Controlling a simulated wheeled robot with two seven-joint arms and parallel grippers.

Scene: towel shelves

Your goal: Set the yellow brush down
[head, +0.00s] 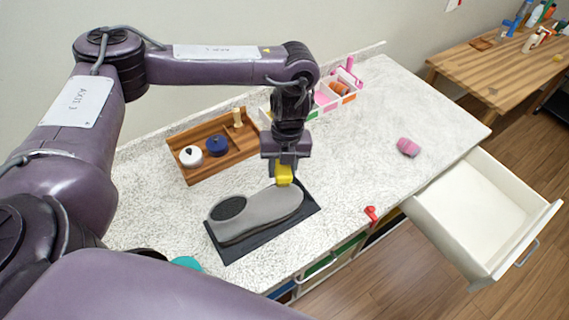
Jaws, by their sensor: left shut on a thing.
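My left gripper (286,163) points down over the counter and is shut on the yellow brush (284,176). The brush is a small yellow block, its upper part hidden between the fingers. It is at the toe end of a grey shoe (265,215), which lies on a dark mat (275,239). I cannot tell whether the brush touches the shoe or hangs just above it. My right gripper is not in view.
A wooden tray (217,128) holds a white-topped and a blue round container. A white divided box (346,104) stands behind. A pink item (408,147) and a red item (371,214) lie on the speckled counter (370,150). An empty drawer (478,206) stands open at right.

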